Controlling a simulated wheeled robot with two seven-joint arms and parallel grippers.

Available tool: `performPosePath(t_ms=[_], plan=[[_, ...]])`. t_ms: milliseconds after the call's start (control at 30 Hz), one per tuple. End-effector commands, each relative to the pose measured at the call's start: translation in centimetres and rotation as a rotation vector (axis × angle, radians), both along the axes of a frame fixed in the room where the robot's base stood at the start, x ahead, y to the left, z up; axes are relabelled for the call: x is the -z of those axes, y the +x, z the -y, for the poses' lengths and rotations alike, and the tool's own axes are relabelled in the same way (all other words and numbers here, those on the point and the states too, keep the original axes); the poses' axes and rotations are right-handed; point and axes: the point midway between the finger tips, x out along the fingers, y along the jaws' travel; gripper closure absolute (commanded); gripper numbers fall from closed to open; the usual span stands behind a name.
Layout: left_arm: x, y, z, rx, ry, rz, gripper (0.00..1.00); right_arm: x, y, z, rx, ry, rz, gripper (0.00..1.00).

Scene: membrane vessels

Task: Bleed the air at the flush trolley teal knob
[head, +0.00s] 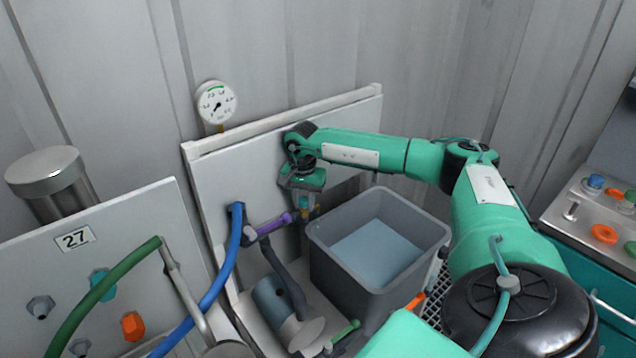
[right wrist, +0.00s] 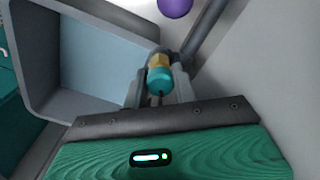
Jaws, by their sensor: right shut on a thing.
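The flush trolley's pale upright panel (head: 243,180) stands against the corrugated wall. My right gripper (head: 305,208) reaches down in front of it, beside the grey tank. In the right wrist view a small teal knob (right wrist: 160,79) with a brass part behind it sits between the fingers of my right gripper (right wrist: 160,92). The fingers are shut on the knob. In the head view the gripper hides most of the knob. My left gripper is not in view.
A grey open tank (head: 322,245) of bluish liquid stands right of the gripper. A purple handle (head: 274,224) and blue hose (head: 222,270) are close on its left. A gauge (head: 216,103) rises above the panel. Panel 27 (head: 120,235), with a green hose (head: 95,297), stands left.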

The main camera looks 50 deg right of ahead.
Motion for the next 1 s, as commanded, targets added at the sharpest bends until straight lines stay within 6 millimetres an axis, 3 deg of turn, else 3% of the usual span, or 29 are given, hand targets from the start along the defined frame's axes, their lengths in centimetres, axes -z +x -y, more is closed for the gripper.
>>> performPosePath(t_ms=[200,467,800,1000], plan=[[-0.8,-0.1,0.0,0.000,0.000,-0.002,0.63,0.2,-0.4,0.3,0.232,-0.008,-0.012,0.93],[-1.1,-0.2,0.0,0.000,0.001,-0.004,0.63,0.3,-0.4,0.2,0.364,-0.007,-0.012,0.93],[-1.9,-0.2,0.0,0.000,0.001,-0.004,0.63,0.2,-0.4,0.1,0.684,-0.006,-0.009,0.93],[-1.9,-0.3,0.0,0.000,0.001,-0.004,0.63,0.2,-0.3,0.0,0.725,-0.005,-0.007,0.93]])
